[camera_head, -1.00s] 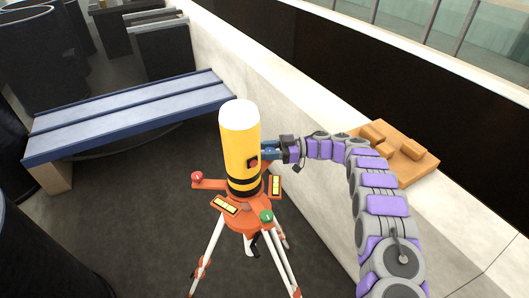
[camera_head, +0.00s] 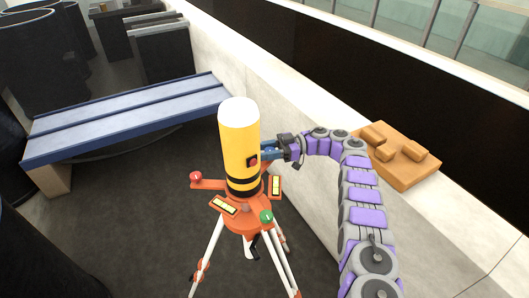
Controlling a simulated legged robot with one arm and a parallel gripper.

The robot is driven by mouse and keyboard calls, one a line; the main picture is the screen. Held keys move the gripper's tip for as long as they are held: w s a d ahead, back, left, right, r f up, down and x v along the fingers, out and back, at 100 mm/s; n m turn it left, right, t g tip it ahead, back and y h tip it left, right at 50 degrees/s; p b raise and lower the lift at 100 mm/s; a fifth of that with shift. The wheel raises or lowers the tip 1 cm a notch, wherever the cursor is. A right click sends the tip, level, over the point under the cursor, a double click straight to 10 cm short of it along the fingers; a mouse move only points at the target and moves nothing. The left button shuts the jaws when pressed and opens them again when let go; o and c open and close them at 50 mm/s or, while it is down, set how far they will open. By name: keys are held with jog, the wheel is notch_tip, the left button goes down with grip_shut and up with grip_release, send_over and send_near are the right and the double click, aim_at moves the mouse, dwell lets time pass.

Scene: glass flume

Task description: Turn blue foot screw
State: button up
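A yellow instrument (camera_head: 240,140) with a white top and black bands stands upright on an orange three-armed base (camera_head: 243,217) on a tripod. A red foot screw (camera_head: 196,176) is on the left arm and a green foot screw (camera_head: 266,217) is on the front arm. A blue part (camera_head: 268,151), seemingly the blue foot screw, shows just right of the yellow body, partly hidden behind it. My gripper (camera_head: 277,150) comes from the right and is at this blue part. Its fingertips are too small and overlapped to show whether they are open or shut.
Two yellow level vials (camera_head: 224,205) lie on the base. A blue bench (camera_head: 130,115) stands at left. A pale wall (camera_head: 318,190) runs along the right, with an orange block piece (camera_head: 405,160) on its ledge. Dark tanks (camera_head: 40,60) stand at upper left.

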jog(key=shift+r, duration=0.1)
dwell(0.4)
jog(key=o, duration=1)
jog(key=shift+w, duration=0.1)
